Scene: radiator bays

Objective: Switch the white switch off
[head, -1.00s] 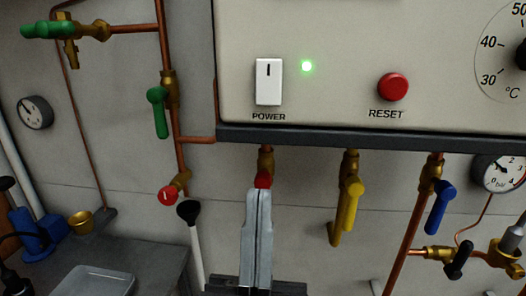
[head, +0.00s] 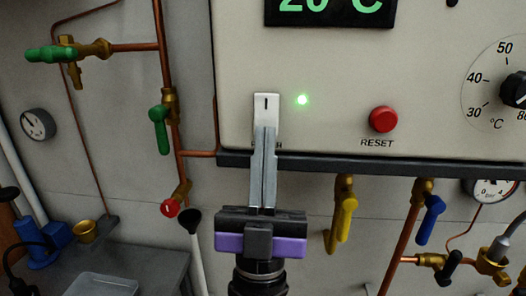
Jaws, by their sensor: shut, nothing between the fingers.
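The white switch (head: 266,105) is on the boiler's cream front panel, above a mostly covered label. Its upper part shows with a short dark line mark; its lower part is hidden behind my fingers. A green light (head: 302,99) glows just right of it. My gripper (head: 264,130) is shut and empty, its two grey fingers pointing up with the tips over the lower part of the switch. I cannot tell whether the tips touch it.
A red RESET button (head: 383,119) and a temperature dial (head: 514,90) are to the right on the panel. Below the dark ledge (head: 350,165) are a yellow lever (head: 346,220) and a blue lever (head: 430,218). Copper pipes with green handles (head: 160,130) stand at left.

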